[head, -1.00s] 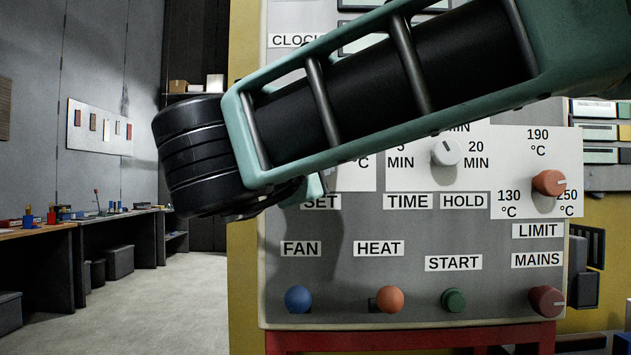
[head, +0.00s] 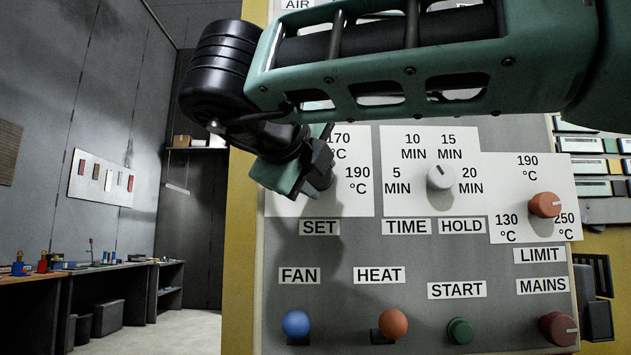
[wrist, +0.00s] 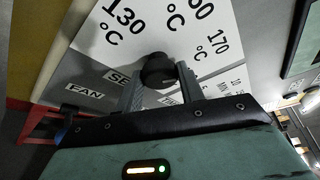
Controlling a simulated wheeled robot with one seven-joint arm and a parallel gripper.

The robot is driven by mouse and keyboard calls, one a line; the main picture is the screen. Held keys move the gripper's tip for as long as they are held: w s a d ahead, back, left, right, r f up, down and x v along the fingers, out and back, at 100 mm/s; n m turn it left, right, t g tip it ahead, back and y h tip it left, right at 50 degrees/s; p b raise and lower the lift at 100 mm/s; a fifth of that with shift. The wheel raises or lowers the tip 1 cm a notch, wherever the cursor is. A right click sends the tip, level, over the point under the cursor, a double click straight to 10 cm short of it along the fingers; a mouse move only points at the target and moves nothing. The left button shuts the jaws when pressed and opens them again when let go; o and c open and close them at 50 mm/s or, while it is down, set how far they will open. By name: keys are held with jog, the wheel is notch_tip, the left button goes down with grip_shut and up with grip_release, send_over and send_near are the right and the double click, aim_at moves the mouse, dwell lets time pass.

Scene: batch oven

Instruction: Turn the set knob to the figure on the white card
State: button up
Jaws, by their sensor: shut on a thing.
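The set knob (wrist: 157,70) is dark and round, on a white dial plate (wrist: 190,35) on the grey panel. In the wrist view my gripper (wrist: 160,82) has one finger on each side of the knob and is shut on it. In the head view my gripper (head: 318,165) is at the dial above the SET label (head: 320,227), covering most of the knob and the dial's left part. The figures 170 and 190 show there; 130 and 170 show in the wrist view. The knob's pointer cannot be made out. No separate white card with a figure is recognisable.
The time knob (head: 440,177) is just right of the set dial, and the orange limit knob (head: 544,205) is farther right. Below are the blue fan knob (head: 296,323), orange heat knob (head: 393,323), green start button (head: 460,330) and red mains knob (head: 558,328).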

jog(key=shift+f, duration=0.1)
dwell(0.3)
jog(key=o, duration=1)
jog(key=v, duration=1.7)
jog(key=shift+s+r+p, duration=0.2)
jog(key=shift+r+p, duration=0.05)
jog(key=shift+p, duration=0.1)
